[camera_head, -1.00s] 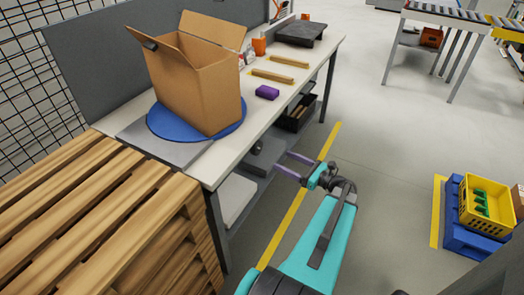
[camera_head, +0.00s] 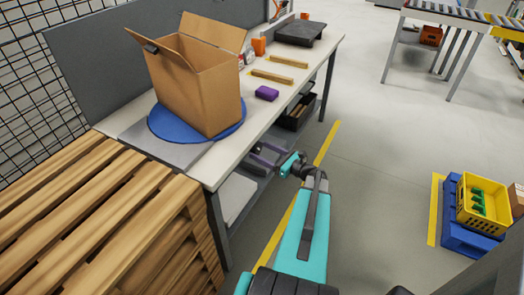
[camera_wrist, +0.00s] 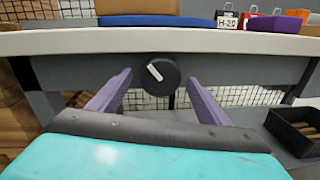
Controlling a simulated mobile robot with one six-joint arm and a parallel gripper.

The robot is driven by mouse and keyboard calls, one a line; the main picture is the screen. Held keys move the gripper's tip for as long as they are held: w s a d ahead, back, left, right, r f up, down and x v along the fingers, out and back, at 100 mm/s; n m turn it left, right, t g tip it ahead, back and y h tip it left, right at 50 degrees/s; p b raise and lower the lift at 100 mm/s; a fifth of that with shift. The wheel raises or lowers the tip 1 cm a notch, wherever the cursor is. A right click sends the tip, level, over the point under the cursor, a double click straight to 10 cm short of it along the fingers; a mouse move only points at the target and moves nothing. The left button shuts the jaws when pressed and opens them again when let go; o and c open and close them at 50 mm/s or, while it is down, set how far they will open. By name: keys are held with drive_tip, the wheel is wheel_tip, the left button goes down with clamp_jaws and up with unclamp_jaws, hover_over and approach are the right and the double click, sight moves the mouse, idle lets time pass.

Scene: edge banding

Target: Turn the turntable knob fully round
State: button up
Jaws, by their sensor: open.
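The turntable knob (camera_wrist: 154,74) is a round black dial with a white bar on its face, on the front of the workbench under the tabletop. The bar tilts, its top end toward the left. My gripper (camera_wrist: 160,88) is open, with one purple finger on each side of the knob in the wrist view and a gap to each. I cannot tell how far the fingertips are from the knob's face. In the head view my gripper (camera_head: 265,155) is at the bench front. The blue turntable (camera_head: 172,124) carries an open cardboard box (camera_head: 205,90).
The workbench top (camera_head: 236,148) holds a purple block (camera_head: 267,93), wooden strips (camera_head: 280,61) and a dark plate (camera_head: 300,33). A black bin (camera_wrist: 301,130) sits low at the right in the wrist view. A wooden pallet stack (camera_head: 90,200) stands left.

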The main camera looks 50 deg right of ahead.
drive_tip(key=shift+w, duration=0.35)
drive_tip(key=c, duration=1.1)
drive_tip(key=shift+o, duration=0.2)
